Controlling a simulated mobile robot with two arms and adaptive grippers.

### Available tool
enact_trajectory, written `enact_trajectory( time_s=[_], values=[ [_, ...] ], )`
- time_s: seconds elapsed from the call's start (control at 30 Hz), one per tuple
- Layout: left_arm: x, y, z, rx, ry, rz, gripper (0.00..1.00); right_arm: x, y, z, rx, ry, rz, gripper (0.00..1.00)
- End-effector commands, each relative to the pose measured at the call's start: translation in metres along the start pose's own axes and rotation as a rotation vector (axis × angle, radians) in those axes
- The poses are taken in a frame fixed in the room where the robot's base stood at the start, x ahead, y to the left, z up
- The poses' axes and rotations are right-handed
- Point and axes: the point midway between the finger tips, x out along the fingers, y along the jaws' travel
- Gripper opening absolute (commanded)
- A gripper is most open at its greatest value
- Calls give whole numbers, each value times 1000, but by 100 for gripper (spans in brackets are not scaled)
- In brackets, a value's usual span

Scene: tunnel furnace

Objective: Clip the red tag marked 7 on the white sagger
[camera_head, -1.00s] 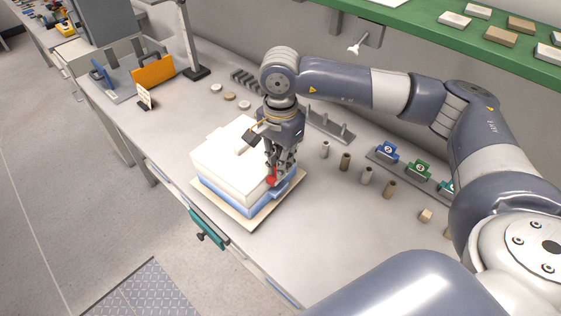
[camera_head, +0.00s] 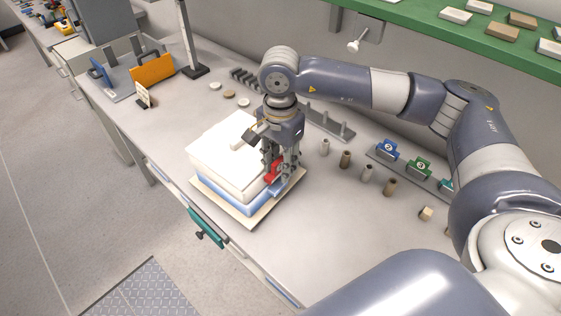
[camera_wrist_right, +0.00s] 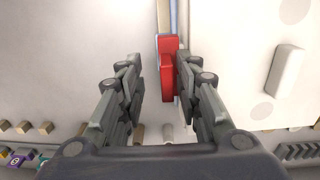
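The white sagger (camera_head: 225,150) is a pale block on a blue layer and a cream board on the bench. The red tag (camera_head: 274,172) sits at the sagger's right edge, near the corner; its number is not readable. My right gripper (camera_head: 281,168) points down over that edge, with its fingers apart. In the right wrist view, the red tag (camera_wrist_right: 168,70) lies between the spread fingertips, nearer the right finger; I cannot tell whether that finger touches it. The sagger's top (camera_wrist_right: 235,50) fills the right of that view. My left gripper is not in view.
Blue and green tags (camera_head: 418,169) stand on a rack at the right. Several small cylinders (camera_head: 346,160) stand behind the sagger's right side. An orange plate (camera_head: 153,70) stands at the far left. A green shelf (camera_head: 470,40) overhangs the back.

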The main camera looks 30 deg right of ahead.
Motion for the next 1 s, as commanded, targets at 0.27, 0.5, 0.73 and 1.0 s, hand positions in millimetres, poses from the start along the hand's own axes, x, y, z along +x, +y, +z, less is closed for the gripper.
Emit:
enact_trajectory(
  time_s=[0.27, 0.5, 0.73, 1.0],
  values=[
    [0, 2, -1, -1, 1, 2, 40, -43, -2, 0, 0, 1, -8, 33],
    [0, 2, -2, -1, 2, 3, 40, -92, -1, 0, -1, 0, -6, 33],
    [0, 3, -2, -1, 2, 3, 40, -116, 0, 0, 0, 0, -2, 33],
    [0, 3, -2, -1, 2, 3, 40, -120, 0, 0, 0, 0, -1, 33]
  ],
)
